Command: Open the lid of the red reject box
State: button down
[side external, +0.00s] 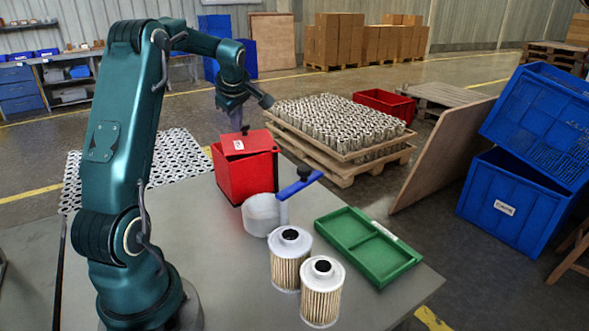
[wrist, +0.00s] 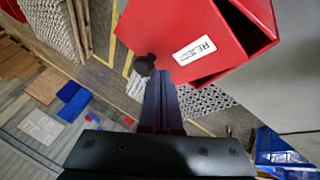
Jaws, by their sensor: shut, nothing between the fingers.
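The red reject box (side external: 246,178) stands on the grey table, and its red lid (side external: 236,147) lies over the top. The lid looks slightly tilted; in the wrist view a dark wedge shows between the lid (wrist: 250,18) and the box wall. A white REJECT label (wrist: 194,50) is on the red surface there. A small black knob (wrist: 145,65) sits at the lid's edge. My gripper (side external: 244,130) is just above the lid by the knob. In the wrist view its fingers (wrist: 160,78) are together and empty, close beside the knob; I cannot tell whether they touch it.
A white round container (side external: 261,215) with a blue-handled tool (side external: 300,186) stands close in front of the box. Two filter cartridges (side external: 290,262) and a green divided tray (side external: 367,247) are nearer the front. A pallet of metal parts (side external: 340,125) stands behind.

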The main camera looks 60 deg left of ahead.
jog(key=shift+w+a, duration=0.1)
jog(key=shift+w, duration=0.05)
jog(key=shift+w+a+m+t+h, duration=0.25)
jog(key=shift+w+m+t, duration=0.1)
jog(key=shift+w+m, duration=0.25)
jog(key=shift+w+a+m+t+h, duration=0.15)
jog(key=shift+w+a+m+t, duration=0.15)
jog(key=shift+m, duration=0.4)
jog(key=shift+w+a+m+t+h, duration=0.1)
jog(key=shift+w+m+t+h, duration=0.3)
jog(key=shift+w+m, duration=0.5)
jog(key=w+m, duration=0.1)
jog(key=w+m+t+h, duration=0.1)
jog(key=w+m, duration=0.1)
jog(key=w+m+t+h, duration=0.1)
jog(key=w+m, duration=0.1)
jog(key=shift+d, duration=0.3)
jog(key=w+d, duration=0.3)
jog(key=w, duration=0.2)
jog(key=shift+d, duration=0.4)
